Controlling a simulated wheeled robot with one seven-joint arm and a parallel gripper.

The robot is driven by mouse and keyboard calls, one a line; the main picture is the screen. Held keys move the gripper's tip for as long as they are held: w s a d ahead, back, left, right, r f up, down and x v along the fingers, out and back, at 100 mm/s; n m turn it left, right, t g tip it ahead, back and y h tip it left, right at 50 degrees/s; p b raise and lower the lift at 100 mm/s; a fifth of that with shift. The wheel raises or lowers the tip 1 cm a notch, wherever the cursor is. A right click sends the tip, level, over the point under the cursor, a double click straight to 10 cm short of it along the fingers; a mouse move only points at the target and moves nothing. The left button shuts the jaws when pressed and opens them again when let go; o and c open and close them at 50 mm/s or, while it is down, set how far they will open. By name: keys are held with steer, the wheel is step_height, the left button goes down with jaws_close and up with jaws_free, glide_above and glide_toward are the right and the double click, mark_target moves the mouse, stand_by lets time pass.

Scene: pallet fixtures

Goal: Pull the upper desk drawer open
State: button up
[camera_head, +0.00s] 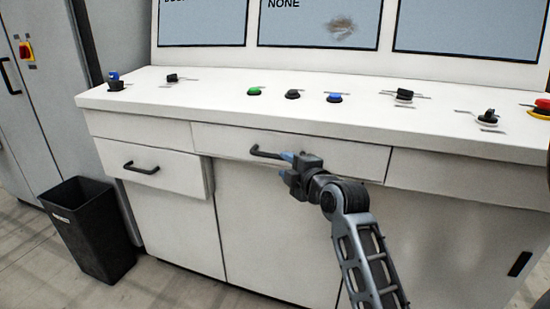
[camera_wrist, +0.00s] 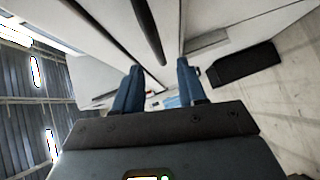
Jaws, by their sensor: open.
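The upper desk drawer (camera_head: 225,138) is a wide white front under the console top, in the middle of the desk. It looks flush with the desk. Its black bar handle (camera_head: 265,153) is just left of my gripper (camera_head: 287,164), whose blue fingertips are close to the handle's right end. In the wrist view, the dark handle (camera_wrist: 148,28) runs from the top edge towards the gap between the blue fingers of my gripper (camera_wrist: 160,67). The fingers are apart and nothing is held. I cannot tell whether a fingertip touches the handle. My gripper hides part of the drawer front.
A second, deeper drawer (camera_head: 180,172) with its own black handle (camera_head: 141,168) is at the left and stands slightly proud. A black bin (camera_head: 92,232) is on the floor at left. Buttons and switches line the console top (camera_head: 220,92). Grey cabinets (camera_head: 25,110) stand far left.

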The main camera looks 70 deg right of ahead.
mark_target(277, 158)
steer(key=shift+p+x, duration=0.35)
steer(key=shift+x, duration=3.6)
steer(key=shift+d+r, duration=0.1)
steer(key=shift+c, duration=0.4)
jaws_close()
